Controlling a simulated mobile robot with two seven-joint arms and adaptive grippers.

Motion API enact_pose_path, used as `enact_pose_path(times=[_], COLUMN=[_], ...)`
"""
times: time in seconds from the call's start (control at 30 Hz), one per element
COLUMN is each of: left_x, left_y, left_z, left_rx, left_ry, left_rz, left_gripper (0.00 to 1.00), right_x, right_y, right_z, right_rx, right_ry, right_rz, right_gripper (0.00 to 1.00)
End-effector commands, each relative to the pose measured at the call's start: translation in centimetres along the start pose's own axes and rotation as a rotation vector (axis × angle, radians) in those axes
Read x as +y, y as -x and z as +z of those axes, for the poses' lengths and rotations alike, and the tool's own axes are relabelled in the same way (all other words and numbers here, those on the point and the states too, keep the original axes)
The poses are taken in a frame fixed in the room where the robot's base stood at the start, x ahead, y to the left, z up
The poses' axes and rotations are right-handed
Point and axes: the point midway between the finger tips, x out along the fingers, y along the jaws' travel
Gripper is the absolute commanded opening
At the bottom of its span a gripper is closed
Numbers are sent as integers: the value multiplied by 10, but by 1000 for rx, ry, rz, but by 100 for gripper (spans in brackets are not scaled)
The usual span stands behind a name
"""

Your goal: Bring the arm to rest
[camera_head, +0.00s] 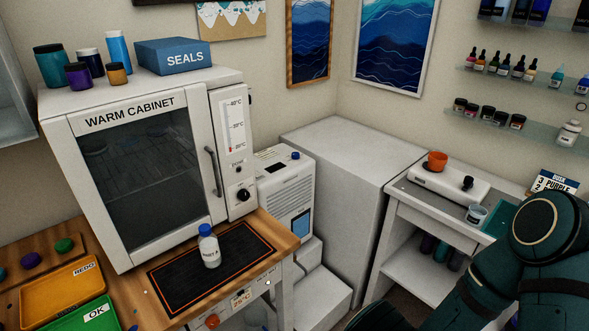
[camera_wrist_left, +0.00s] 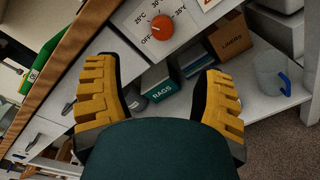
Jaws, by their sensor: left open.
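My left gripper (camera_wrist_left: 158,96) shows in the left wrist view with its two yellow ridged fingers spread wide apart. Nothing is between them, and they are in front of the bench's lower shelf. The left gripper does not show in the head view. A dark teal arm of mine (camera_head: 540,235) fills the lower right of the head view, with its gripper out of frame. A white bottle with a blue cap (camera_head: 209,247) stands upright on the black mat (camera_head: 167,283) on the wooden bench, apart from any gripper.
The warm cabinet (camera_head: 150,180) stands shut behind the mat. A yellow REDO tray (camera_head: 62,297) and green OK tray (camera_head: 85,319) lie at left. An orange knob (camera_wrist_left: 160,27) is on the bench front. A RAGS box (camera_wrist_left: 160,85) and a brown box (camera_wrist_left: 229,37) sit on the shelf.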

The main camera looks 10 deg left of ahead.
Motion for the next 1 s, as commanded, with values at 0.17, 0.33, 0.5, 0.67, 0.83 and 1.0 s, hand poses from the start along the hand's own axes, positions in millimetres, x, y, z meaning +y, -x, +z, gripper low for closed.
enact_pose_path(times=[0.17,0.33,0.5,0.67,0.83,1.0], left_x=[25,53,37,-3,-30,-30], left_y=[6,66,145,173,134,87], left_z=[-43,-110,-113,-59,6,36], left_rx=[308,922,1494,1908,2115,-1787], left_ry=[104,384,781,1266,1825,-1865], left_rz=[113,368,672,991,1311,-1265], left_gripper=[69,69,69,69,69,69], right_x=[0,0,0,0,0,0], right_y=[0,0,0,0,0,0], right_z=[0,0,0,0,0,0], right_rx=[0,0,0,0,0,0], right_ry=[0,0,0,0,0,0], right_rz=[0,0,0,0,0,0], right_gripper=[50,50,50,50,50,50])
